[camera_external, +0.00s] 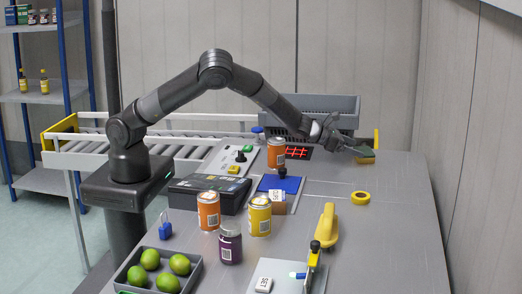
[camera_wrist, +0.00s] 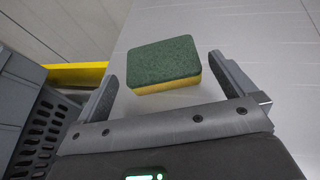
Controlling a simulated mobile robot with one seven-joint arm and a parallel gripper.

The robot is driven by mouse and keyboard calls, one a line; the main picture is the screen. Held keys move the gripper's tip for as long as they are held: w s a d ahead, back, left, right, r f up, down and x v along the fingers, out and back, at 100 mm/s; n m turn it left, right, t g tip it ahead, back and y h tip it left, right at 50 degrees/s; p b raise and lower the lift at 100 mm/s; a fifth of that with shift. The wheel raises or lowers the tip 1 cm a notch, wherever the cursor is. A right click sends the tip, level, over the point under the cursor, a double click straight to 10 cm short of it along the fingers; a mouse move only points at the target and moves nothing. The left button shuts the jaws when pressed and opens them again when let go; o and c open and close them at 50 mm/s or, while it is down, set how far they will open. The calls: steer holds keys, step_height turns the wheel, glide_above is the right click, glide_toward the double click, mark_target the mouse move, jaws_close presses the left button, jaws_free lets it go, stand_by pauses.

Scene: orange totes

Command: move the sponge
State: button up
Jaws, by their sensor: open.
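The sponge (camera_wrist: 163,63), green on top and yellow below, lies flat on the grey table (camera_wrist: 250,35). It also shows at the far right part of the table in the external view (camera_external: 367,161). My gripper (camera_wrist: 160,77) is open, with the sponge between and slightly beyond its two fingers in the wrist view.
A grey crate (camera_external: 310,106) stands behind my gripper, with a yellow piece (camera_wrist: 78,75) near it. A yellow tape roll (camera_external: 360,198) lies in front of the sponge. An orange can (camera_external: 276,153) stands to the left.

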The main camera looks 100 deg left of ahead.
mark_target(366, 182)
steer(key=x, duration=0.6)
steer(key=shift+w+a+f, duration=0.15)
steer(key=shift+w, duration=0.2)
steer(key=shift+c, duration=0.2)
steer(key=c, duration=0.7)
steer(key=shift+d, duration=10.05)
steer(key=o, duration=0.7)
steer(key=shift+o, duration=0.2)
steer(key=v, duration=1)
steer(key=shift+s+d, duration=0.15)
steer(key=shift+s, duration=0.15)
